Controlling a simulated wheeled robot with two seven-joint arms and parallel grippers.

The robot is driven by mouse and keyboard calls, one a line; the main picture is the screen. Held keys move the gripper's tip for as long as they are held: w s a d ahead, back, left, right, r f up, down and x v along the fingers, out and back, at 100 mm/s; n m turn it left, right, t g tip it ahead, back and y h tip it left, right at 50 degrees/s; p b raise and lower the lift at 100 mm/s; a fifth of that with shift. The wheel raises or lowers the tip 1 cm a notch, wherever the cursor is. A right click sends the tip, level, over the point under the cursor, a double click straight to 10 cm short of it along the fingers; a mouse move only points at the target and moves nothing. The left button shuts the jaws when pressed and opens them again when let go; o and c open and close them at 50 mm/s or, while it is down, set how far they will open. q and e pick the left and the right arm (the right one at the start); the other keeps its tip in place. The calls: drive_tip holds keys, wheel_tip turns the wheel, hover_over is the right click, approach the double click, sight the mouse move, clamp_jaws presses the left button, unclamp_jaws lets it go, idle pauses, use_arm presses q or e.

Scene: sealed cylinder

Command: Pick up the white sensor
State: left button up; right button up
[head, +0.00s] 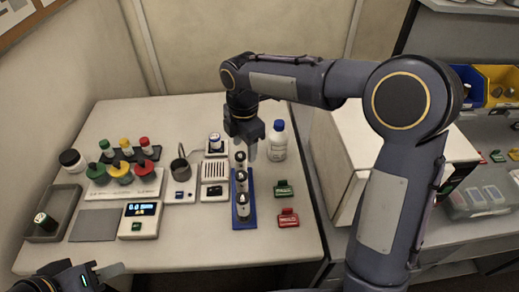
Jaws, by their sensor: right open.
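A white slotted box (214,171), the best match for the white sensor, lies on the table left of the blue rack (252,216). Its identity is not certain from this view. My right gripper (247,152) is open and points down above the back end of the blue rack, to the right of the white box and apart from it. My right arm covers part of the scene behind it. My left gripper (108,270) is low at the front left corner, away from the box; its finger gap is unclear.
The blue rack holds dark-and-silver cylinders. A white bottle with a blue cap (277,141) stands to its right, near green (284,189) and red (288,218) clips. A metal cup (180,170), a scale (140,219) and several capped bottles crowd the left. The table front is clear.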

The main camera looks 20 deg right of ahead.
sight(241, 163)
drive_tip(key=shift+w+a+f+n, duration=0.2)
drive_tip(key=shift+w+n, duration=0.1)
drive_tip(key=shift+w, duration=0.1)
drive_tip(key=shift+f, duration=0.3)
drive_tip(key=f, duration=0.2)
drive_tip(key=f+p, duration=0.1)
drive_tip(key=f, duration=0.4)
drive_tip(key=shift+w+a+f, duration=0.1)
drive_tip(key=shift+a, duration=0.15)
drive_tip(key=c, duration=1.1)
